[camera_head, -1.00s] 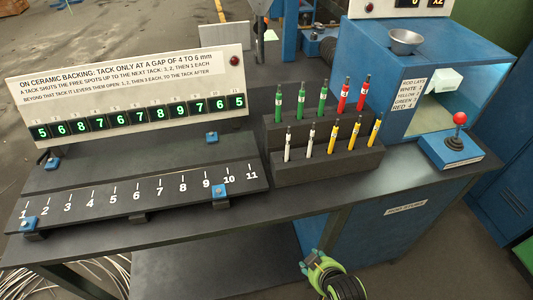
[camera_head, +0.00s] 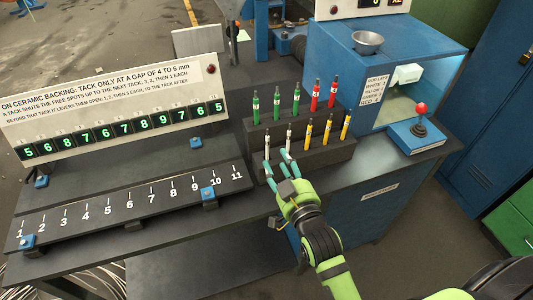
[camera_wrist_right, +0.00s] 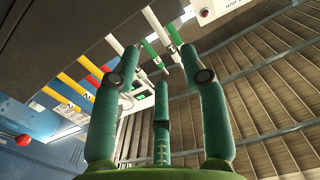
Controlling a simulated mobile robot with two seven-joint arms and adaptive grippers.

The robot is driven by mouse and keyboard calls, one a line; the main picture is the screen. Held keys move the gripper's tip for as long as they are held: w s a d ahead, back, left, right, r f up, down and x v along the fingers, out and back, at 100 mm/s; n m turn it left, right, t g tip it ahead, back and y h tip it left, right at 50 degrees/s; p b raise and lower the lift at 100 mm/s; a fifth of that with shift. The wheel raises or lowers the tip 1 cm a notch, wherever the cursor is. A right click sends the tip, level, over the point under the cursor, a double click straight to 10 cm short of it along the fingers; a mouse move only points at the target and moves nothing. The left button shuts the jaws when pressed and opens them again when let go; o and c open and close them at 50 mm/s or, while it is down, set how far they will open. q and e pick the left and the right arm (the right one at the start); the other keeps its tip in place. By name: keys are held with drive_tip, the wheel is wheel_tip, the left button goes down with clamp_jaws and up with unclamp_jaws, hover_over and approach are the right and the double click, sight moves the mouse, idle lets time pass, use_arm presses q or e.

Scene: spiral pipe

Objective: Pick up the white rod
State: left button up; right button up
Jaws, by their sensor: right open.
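Two white rods stand upright at the left end of the front row of the dark stepped rack (camera_head: 312,155): one at the far left (camera_head: 267,146) and one just right of it (camera_head: 289,136). My right gripper (camera_head: 277,166), with teal fingers, is open and empty in front of the rack's left end, close to these rods; whether it touches them I cannot tell. In the right wrist view, the spread fingers (camera_wrist_right: 160,75) point toward the rods, and a white rod (camera_wrist_right: 155,22) shows between the fingertips. My left gripper is not in view.
Yellow rods (camera_head: 327,132) stand to the right in the front row; green (camera_head: 276,104) and red rods (camera_head: 333,92) stand behind. A numbered bar (camera_head: 130,215) lies left. A blue cabinet (camera_head: 385,60) and a red-knobbed joystick (camera_head: 421,110) are right.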

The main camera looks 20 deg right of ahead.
sight(267, 153)
drive_tip(key=w+r+p, duration=0.1)
drive_tip(key=w+p, duration=0.2)
drive_tip(key=w, duration=0.4)
drive_tip(key=shift+w+a+r+t, duration=0.25)
drive_tip(key=shift+t, duration=0.05)
clamp_jaws()
